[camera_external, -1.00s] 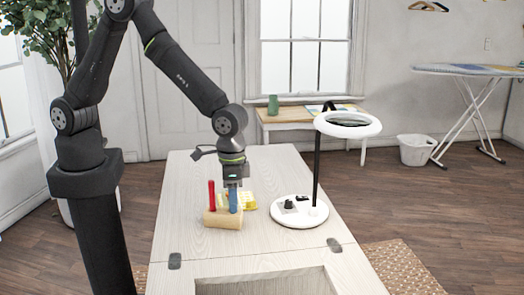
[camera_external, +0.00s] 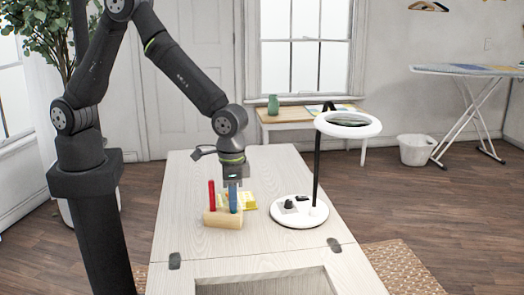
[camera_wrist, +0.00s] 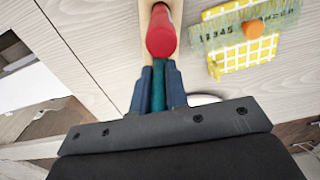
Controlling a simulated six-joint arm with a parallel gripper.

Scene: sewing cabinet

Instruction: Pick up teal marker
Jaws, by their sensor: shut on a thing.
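The teal marker (camera_wrist: 158,90) shows in the wrist view between the two blue fingers of my gripper (camera_wrist: 159,84), which are shut on it. In the external view my gripper (camera_external: 233,200) points straight down at the right part of the light wooden holder block (camera_external: 222,219). There the teal marker cannot be told apart from the blue fingers. The marker's lower end is hidden, so I cannot tell whether it is still seated in the block. A red marker (camera_external: 212,195) stands upright in the block to the left; it also shows in the wrist view (camera_wrist: 161,33) just beyond my fingers.
A yellow-and-white checked item (camera_wrist: 240,55) with a ruler-like strip and an orange round piece lies beside the block. A white ring lamp (camera_external: 348,124) on a round base (camera_external: 299,212) stands to the right. The table (camera_external: 190,240) is clear around the block's front and left.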

